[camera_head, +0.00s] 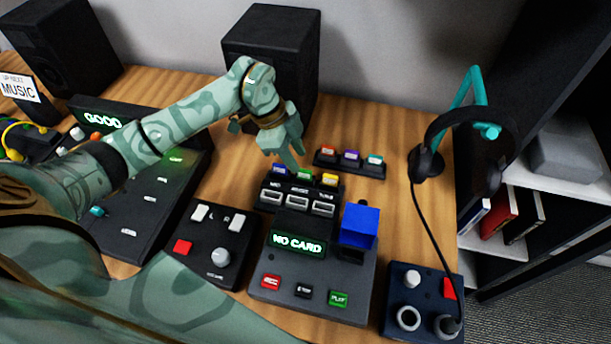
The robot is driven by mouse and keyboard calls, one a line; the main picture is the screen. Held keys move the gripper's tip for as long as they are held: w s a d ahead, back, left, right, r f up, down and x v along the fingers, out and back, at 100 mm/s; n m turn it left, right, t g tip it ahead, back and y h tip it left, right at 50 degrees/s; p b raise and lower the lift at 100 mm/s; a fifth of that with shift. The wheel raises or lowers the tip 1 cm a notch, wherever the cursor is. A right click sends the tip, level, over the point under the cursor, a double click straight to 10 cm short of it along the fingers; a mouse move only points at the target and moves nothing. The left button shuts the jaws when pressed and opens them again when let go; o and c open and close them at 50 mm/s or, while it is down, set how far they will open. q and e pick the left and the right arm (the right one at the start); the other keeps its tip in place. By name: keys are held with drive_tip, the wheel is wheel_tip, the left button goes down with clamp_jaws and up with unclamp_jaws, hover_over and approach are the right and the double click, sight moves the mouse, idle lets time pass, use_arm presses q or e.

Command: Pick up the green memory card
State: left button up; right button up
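The green memory card (304,175) stands in the front card rack, between a blue card (280,170) and a yellow card (330,180). My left gripper (290,157) reaches in from the left and points down. Its fingertips are just above and behind the green card, very close to it. I cannot tell whether they touch the card or how far apart the fingers are. The card's top shows partly below the fingertips. My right gripper is not in view.
A rear rack holds red, purple and teal cards (375,160). In front is a console (315,290) reading "NO CARD" with a blue box (359,225). A headset (428,162) hangs on a teal stand at right. Speakers (265,40) stand behind.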

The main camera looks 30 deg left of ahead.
sight(304, 170)
use_arm(q)
drive_tip(key=b+x, duration=0.2)
drive_tip(key=x, duration=0.3)
drive_tip(key=shift+w+a+f, duration=0.15)
clamp_jaws()
drive_tip(key=shift+r, duration=0.2)
